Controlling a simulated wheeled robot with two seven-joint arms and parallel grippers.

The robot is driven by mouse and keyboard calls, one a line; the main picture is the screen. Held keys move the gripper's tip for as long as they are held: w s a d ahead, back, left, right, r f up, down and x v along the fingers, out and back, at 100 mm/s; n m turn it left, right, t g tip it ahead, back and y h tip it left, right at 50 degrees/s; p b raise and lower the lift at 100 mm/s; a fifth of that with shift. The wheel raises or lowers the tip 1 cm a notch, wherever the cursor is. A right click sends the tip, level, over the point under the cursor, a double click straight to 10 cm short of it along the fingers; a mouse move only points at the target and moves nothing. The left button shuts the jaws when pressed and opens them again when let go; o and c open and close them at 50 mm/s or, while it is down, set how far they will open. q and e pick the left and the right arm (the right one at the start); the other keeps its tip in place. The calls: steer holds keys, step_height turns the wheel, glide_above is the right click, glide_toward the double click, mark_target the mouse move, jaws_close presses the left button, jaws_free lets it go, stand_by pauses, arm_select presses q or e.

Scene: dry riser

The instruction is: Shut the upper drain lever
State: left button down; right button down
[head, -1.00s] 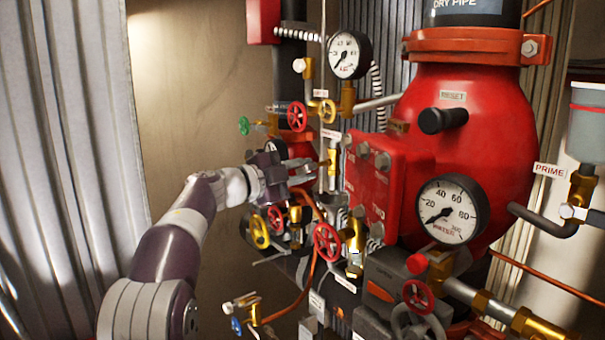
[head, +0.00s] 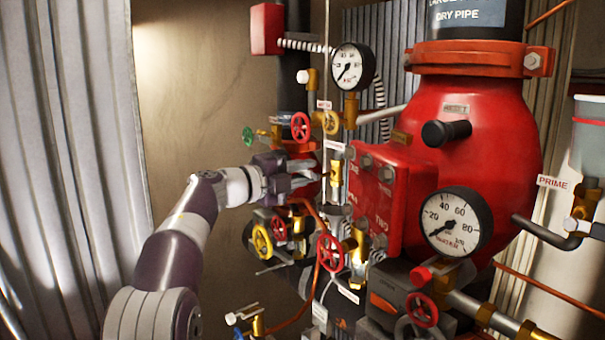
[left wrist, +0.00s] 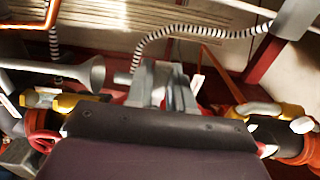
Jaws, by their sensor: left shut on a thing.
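My left gripper (head: 306,181) reaches in from the left at the middle of the valve cluster, just left of a brass valve fitting (head: 336,174). In the left wrist view its grey fingers (left wrist: 160,85) point away from the camera, shut on what appears to be the upper drain lever (left wrist: 185,97), a grey bar at the fingertips. The fingers hide most of the lever in the head view, so its exact angle cannot be told. My right gripper is in neither view.
The big red dry pipe valve (head: 480,130) stands to the right with a pressure gauge (head: 457,222). A corrugated wall (head: 70,120) is at the left.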

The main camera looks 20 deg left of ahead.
arm_select(q)
steer(key=shift+r, duration=0.1)
steer(key=c, duration=1.1)
jaws_free()
steer(key=shift+w, duration=0.15)
steer(key=b+v, duration=0.6)
steer(key=v, duration=0.6)
steer(key=shift+s+a+b, duration=0.2)
steer(key=shift+s+b, duration=0.05)
steer(key=shift+b, duration=0.05)
